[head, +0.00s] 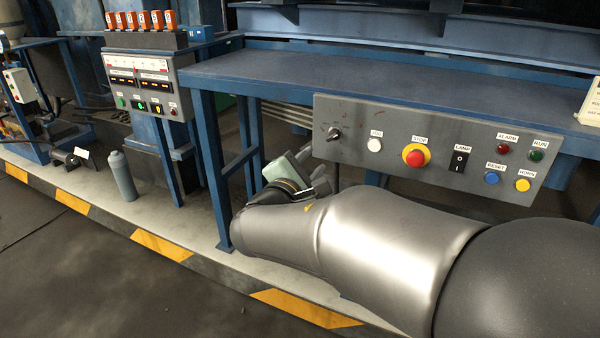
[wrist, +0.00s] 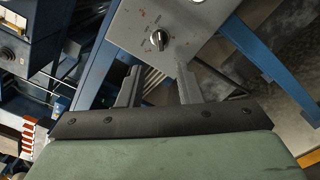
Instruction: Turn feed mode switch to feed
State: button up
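The feed mode switch (head: 333,134) is a small dark rotary knob at the left end of the grey control panel (head: 390,165). In the head view my gripper (head: 318,170) is below and left of the switch, partly hidden by my wrist.
The panel also bears a white button (head: 375,145), a red stop button on yellow (head: 415,156), a black lamp rocker (head: 460,160), and several small lamps and buttons. A blue table (head: 380,84) is above it. A blue leg (head: 209,160) stands at left.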

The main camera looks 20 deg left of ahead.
jog(key=s, duration=0.5)
jog(key=shift+s, duration=0.2)
jog(key=s+d+r+m+g+h+p, duration=0.1)
jog(key=d+r+m+g+h+p, duration=0.45)
jog(key=d, duration=0.95)
jog(key=s+d+m+g+h+p, duration=0.15)
jog(key=d+m+g+p, duration=0.5)
jog(key=d+p, duration=0.7)
jog(key=s+d+r+m+g+y+p, duration=0.2)
jog(key=s+d+r+m+y+p, duration=0.1)
jog(key=s+m+p, duration=0.2)
jog(key=s+d+r+m+g+y+p, duration=0.3)
jog(key=s+m+p, duration=0.3)
jog(key=s+m, duration=0.2)
jog(key=shift+s+d+r+g+y, duration=0.2)
jog(key=shift+s+d+g+y, duration=0.1)
jog(key=shift+s+d+y, duration=0.5)
